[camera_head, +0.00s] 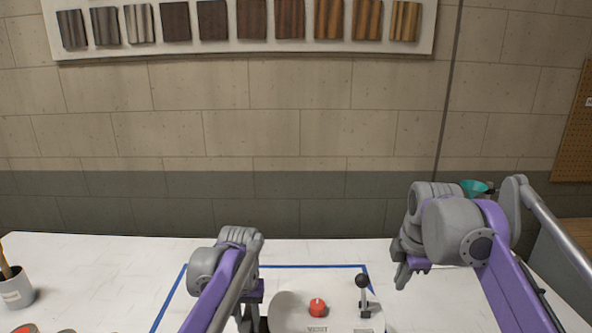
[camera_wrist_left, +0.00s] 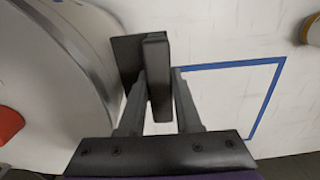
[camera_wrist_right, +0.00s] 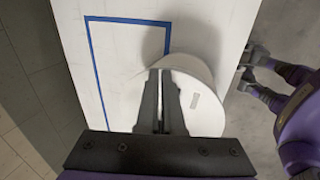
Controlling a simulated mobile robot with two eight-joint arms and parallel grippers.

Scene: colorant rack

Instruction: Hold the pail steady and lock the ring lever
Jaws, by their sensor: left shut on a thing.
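The pail's pale round lid (camera_head: 290,312) shows at the bottom of the head view, with a red knob (camera_head: 317,308) on it. The ring lever (camera_head: 363,283), with a black ball end, stands upright at its right. My left gripper (camera_head: 250,318) is at the pail's left side. In the left wrist view its fingers (camera_wrist_left: 155,95) are shut on a dark grey handle block (camera_wrist_left: 155,65) beside the pail wall (camera_wrist_left: 75,60). My right gripper (camera_head: 402,278) hangs right of the lever, apart from it. In the right wrist view its fingers (camera_wrist_right: 162,85) look closed together and empty, above the pail (camera_wrist_right: 210,75).
Blue tape (camera_head: 315,266) marks a rectangle on the white table (camera_head: 110,260). A cup with a brush (camera_head: 15,288) stands at the far left, with small round pots (camera_head: 27,328) near it. A teal funnel (camera_head: 473,186) is behind my right arm. The table behind the pail is clear.

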